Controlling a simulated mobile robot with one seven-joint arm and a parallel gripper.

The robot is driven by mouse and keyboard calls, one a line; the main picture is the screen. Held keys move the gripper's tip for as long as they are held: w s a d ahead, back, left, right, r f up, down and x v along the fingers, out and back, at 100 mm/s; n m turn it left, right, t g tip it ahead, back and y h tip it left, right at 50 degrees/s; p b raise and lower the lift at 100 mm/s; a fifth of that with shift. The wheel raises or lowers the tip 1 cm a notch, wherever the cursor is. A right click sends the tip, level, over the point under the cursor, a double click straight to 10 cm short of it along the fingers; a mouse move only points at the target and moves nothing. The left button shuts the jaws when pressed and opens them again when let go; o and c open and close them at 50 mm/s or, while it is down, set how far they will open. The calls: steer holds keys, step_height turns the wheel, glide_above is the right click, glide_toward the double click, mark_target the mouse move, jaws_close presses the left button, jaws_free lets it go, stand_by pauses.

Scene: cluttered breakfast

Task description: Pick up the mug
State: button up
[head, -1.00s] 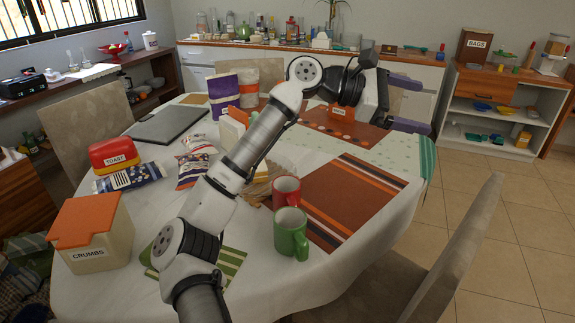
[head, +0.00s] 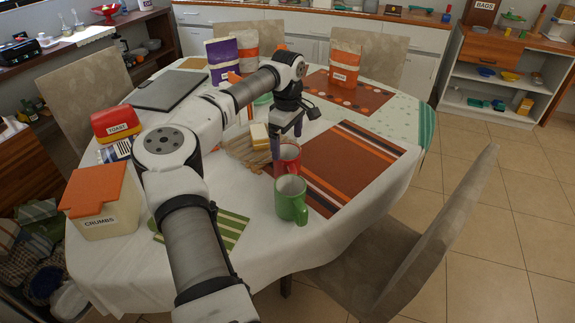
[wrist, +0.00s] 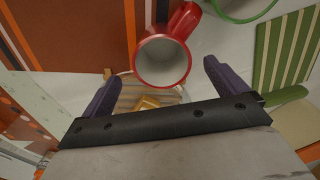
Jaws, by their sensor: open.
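A red mug (head: 287,158) stands upright on the white tablecloth, with my gripper (head: 286,150) right above and behind it, partly hiding it. In the wrist view the red mug (wrist: 163,60) shows its white inside and its handle, which points to the top of that picture. My gripper (wrist: 157,80) is open and empty, with its purple fingers apart on either side of the mug's near edge. A green mug (head: 291,199) stands just in front of the red one; only part of its rim and handle (wrist: 240,10) shows in the wrist view.
A brown striped placemat (head: 345,165) lies right of the mugs. A wooden board (head: 240,149) with a yellow-white piece lies left of the gripper.

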mark_target(289, 158)
steer(key=shift+s+d+f+p, duration=0.15)
steer(key=shift+f+p, duration=0.4)
steer(key=shift+f, duration=1.15)
steer(key=shift+s+f+p, duration=0.1)
steer(key=shift+f+p, duration=0.4)
steer(key=shift+f, duration=1.2)
steer(key=c, duration=1.2)
steer(key=shift+r, duration=0.15)
step_height(289, 158, up, 20)
steer(key=b, duration=0.3)
